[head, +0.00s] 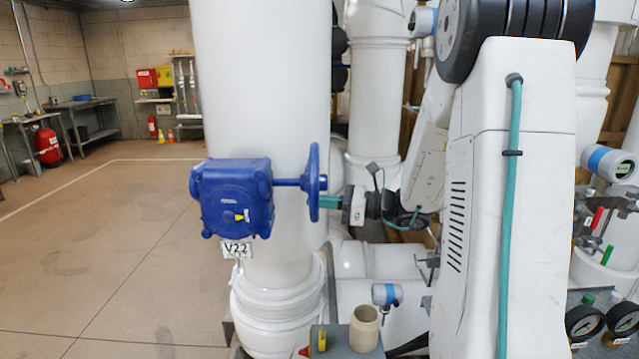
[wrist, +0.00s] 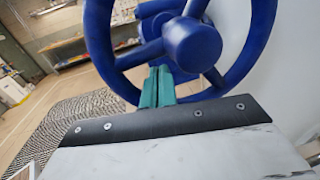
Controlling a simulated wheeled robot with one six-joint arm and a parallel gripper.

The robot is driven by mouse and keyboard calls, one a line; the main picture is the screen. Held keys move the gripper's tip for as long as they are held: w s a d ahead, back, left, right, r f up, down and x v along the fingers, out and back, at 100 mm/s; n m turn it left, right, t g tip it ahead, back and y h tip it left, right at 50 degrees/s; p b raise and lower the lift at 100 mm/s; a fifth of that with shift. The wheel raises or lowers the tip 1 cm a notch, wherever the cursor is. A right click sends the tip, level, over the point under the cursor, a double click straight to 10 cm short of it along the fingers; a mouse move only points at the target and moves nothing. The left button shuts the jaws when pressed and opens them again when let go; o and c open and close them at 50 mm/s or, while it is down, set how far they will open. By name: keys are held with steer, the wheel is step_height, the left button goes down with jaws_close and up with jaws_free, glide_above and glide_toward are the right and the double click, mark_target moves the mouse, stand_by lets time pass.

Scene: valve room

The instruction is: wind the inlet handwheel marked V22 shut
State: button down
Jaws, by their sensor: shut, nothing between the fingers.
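The blue handwheel (head: 314,182) stands edge-on in the head view, joined by a shaft to a blue gearbox (head: 232,198) with a small yellow pointer. The V22 tag (head: 236,249) hangs below the gearbox. My gripper (head: 328,202) is at the wheel's right face, its teal fingers pointing left at it. In the wrist view the wheel (wrist: 253,50) fills the top, with its hub and spokes facing me. The shut, empty fingers (wrist: 160,74) lie below the hub, across the lower rim, between two spokes. I cannot tell whether they touch the wheel.
A thick white pipe (head: 262,80) stands behind the gearbox. More white pipes (head: 375,90) and gauges (head: 622,316) crowd the right side. A beige cup (head: 365,328) sits on a small stand at the bottom. The floor (head: 110,240) to the left is open, with benches along the wall.

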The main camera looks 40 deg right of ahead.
steer(key=v, duration=1.2)
steer(key=shift+w+d+f, duration=0.25)
steer(key=shift+f, duration=0.15)
steer(key=s+a+r+n+g+h, duration=0.1)
steer(key=s+a+n+g, duration=0.1)
steer(key=a+n+g, duration=0.35)
steer(key=s+a+n+g, duration=0.2)
steer(key=s+a+n, duration=0.1)
steer(key=a, duration=0.5)
steer(key=s+a+r+n+g+h, duration=0.1)
steer(key=s+a+n+g, duration=0.1)
steer(key=a+n+g, duration=0.35)
steer(key=s+a+n+t+h, duration=0.1)
steer(key=s+a+n+h, duration=0.2)
steer(key=s+n+h, duration=0.7)
steer(key=s+n, duration=0.2)
steer(key=n, duration=0.1)
steer(key=shift+s+a+f+h, duration=0.2)
steer(key=shift+f+h, duration=0.05)
steer(key=shift+h, duration=0.05)
